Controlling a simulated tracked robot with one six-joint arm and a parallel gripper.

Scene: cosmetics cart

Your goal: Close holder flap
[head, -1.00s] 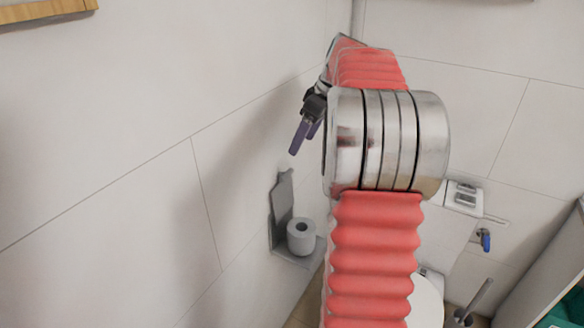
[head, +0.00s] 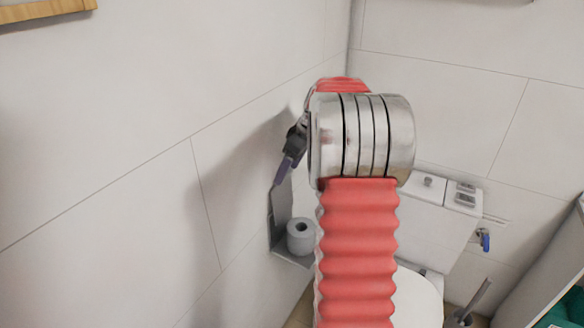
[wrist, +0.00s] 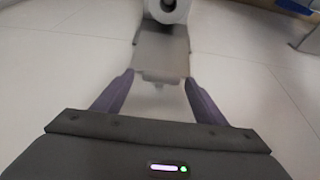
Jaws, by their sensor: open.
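In the wrist view my open gripper (wrist: 159,78) has a finger on each side of the flap's end, and the flap (wrist: 160,50) runs up to the roll (wrist: 168,9). I cannot tell whether the fingers touch it.
The tiled wall is close on the left. A toilet with a white cistern (head: 428,215) stands behind my arm on the right. A blue valve handle (head: 485,240), a toilet brush (head: 468,310) and a grey cabinet side (head: 545,270) are further right.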

